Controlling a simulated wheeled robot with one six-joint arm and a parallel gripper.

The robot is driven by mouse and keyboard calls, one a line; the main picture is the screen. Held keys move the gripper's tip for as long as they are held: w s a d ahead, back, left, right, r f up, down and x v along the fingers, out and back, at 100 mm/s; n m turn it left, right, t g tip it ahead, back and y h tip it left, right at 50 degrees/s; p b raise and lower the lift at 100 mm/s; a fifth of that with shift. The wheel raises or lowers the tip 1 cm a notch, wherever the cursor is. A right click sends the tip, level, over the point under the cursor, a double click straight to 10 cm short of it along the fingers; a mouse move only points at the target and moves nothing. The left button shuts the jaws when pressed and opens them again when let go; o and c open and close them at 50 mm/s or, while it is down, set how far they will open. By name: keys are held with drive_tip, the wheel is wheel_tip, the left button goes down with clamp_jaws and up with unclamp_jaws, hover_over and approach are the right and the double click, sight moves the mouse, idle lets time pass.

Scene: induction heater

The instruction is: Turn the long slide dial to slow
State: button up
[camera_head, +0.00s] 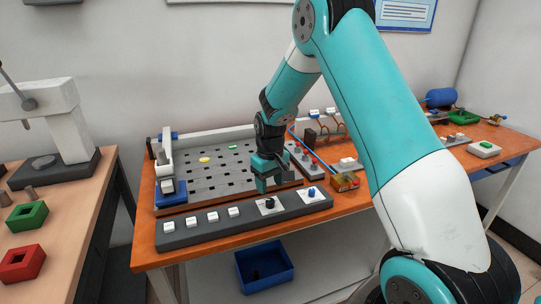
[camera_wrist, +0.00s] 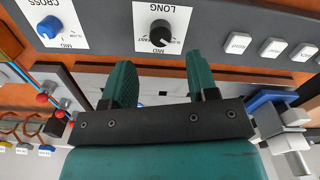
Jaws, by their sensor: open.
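The long slide dial (camera_wrist: 161,33) is a black round knob on a white plate marked LONG, with MID and small side labels. A light mark on the knob seems to face the MID side, but it is too small to be sure. In the head view the dial (camera_head: 270,204) sits on the grey control strip at the table's front. My gripper (camera_head: 262,187) hangs just behind and above it. In the wrist view my gripper's two teal fingers (camera_wrist: 160,60) are spread apart and empty, with the knob just beyond their tips, apparently not touched.
A blue CROSS dial (camera_head: 312,192) is close on the right of the long dial. Several white push buttons (camera_head: 212,217) line the strip to the left. The slotted grey plate (camera_head: 205,172) lies behind. A red-buttoned box (camera_head: 305,160) stands at the right.

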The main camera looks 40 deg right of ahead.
sight(271, 200)
wheel_tip(271, 200, up, 12)
drive_tip(key=shift+f+b, duration=0.15)
drive_tip(key=shift+b, duration=0.2)
drive_tip(key=s+a+r+n+y, duration=0.1)
drive_tip(key=s+a+r+n, duration=0.15)
drive_tip(key=s+a, duration=0.45)
drive_tip(key=s+a+r+n+y, duration=0.1)
drive_tip(key=s+a+r, duration=0.3)
drive_tip(key=a, duration=0.5)
drive_tip(key=s+a+n+y, duration=0.1)
drive_tip(key=s+a, duration=0.3)
drive_tip(key=s, duration=0.4)
drive_tip(key=s+a+n+y, duration=0.1)
drive_tip(key=s+a, duration=0.3)
drive_tip(key=s, duration=0.5)
drive_tip(key=shift+s+f+n, duration=0.15)
drive_tip(key=shift+f+n, duration=0.15)
drive_tip(key=shift+n, duration=0.45)
